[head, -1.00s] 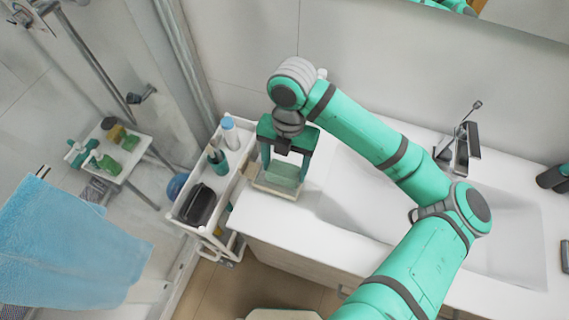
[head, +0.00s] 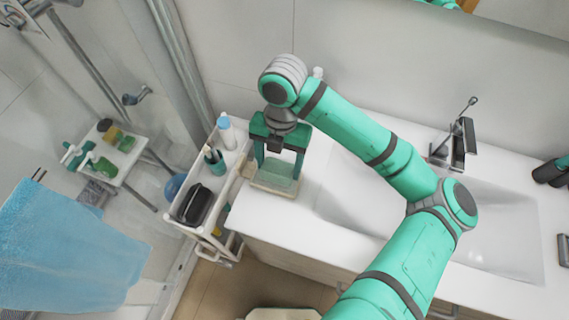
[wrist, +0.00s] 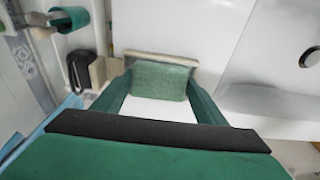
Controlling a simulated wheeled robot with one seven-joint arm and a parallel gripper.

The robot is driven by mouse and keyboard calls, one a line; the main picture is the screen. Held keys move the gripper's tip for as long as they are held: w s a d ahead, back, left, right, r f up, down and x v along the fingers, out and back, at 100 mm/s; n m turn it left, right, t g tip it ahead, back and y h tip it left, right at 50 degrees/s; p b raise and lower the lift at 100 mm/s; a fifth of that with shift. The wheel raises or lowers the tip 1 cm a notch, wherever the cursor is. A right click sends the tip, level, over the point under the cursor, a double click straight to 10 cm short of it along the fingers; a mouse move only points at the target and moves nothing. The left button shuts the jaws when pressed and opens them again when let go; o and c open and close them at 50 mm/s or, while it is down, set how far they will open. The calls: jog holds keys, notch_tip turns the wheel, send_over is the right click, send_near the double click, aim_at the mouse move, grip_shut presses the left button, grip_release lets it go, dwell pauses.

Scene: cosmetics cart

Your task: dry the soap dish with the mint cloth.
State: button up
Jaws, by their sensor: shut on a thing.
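The mint cloth (head: 276,171) is a small green textured piece between the fingertips of my gripper (head: 277,168). In the wrist view, the cloth (wrist: 160,82) spans the gap between the two fingers, and my gripper (wrist: 160,88) is shut on it. The soap dish (head: 273,190) is a pale beige tray at the left end of the white counter. My gripper points down over it, with the cloth on or just above it; contact cannot be told. In the wrist view only the dish's beige edge (wrist: 160,58) shows behind the cloth, which hides most of it.
A white cart (head: 172,218) stands left of the counter, holding a white bottle (head: 226,131), a teal cup (head: 215,162) and a black case (head: 195,204). The sink basin (head: 350,190) is right of the dish. A blue towel (head: 65,250) hangs at far left.

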jog(key=shift+s+d+f, duration=0.1)
jog(key=shift+s+d, duration=0.1)
jog(key=shift+d, duration=0.4)
jog(key=shift+s+d+f, duration=0.1)
jog(key=shift+s+d, duration=0.05)
jog(key=shift+d, duration=0.4)
jog(key=shift+r, duration=3.5)
